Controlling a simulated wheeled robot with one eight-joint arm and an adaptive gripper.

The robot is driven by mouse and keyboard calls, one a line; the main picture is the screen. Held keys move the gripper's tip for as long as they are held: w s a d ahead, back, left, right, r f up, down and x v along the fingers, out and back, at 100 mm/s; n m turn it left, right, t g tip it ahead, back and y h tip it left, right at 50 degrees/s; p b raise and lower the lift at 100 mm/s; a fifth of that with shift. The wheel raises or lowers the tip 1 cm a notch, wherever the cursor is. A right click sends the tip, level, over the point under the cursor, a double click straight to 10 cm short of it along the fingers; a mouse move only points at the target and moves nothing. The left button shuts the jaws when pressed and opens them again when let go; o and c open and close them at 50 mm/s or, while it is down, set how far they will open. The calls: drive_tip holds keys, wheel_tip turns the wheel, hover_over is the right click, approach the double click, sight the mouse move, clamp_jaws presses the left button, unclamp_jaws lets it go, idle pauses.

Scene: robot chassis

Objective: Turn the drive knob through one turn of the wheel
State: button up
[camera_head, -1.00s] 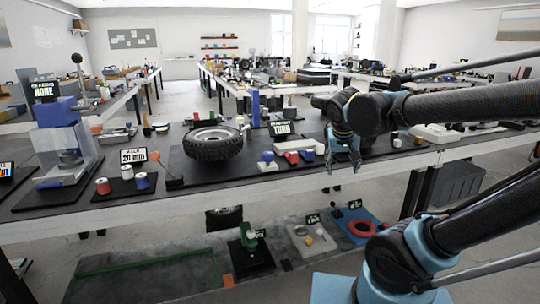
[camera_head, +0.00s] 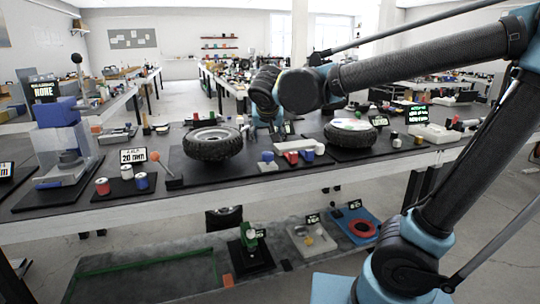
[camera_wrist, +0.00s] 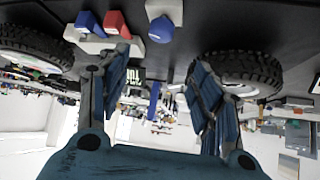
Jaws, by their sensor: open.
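My gripper (camera_head: 268,132) is in the gap between the two tyres, over the back of the bench, with its fingers small and partly hidden by the arm. In the wrist view my gripper (camera_wrist: 160,68) has its two fingers spread apart with nothing between them. The left tyre (camera_head: 212,150) lies flat on a black mat. The right tyre (camera_head: 350,138) lies flat with a pale disc (camera_head: 350,124) on top. A white block (camera_head: 293,146) with red and blue pieces sits between them, in front of my gripper. I cannot tell which part is the drive knob.
A blue press-like stand (camera_head: 58,125) is at the left. Red and blue spools (camera_head: 141,181) sit near a 20 mm sign (camera_head: 133,156). A white device (camera_head: 434,133) stands to the right. A lower shelf (camera_head: 150,275) holds several parts. The front bench strip is mostly clear.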

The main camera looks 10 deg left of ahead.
sight(268, 152)
drive_tip(key=x, duration=1.7)
drive_tip(key=shift+d, duration=0.15)
drive_tip(key=shift+c, duration=0.3)
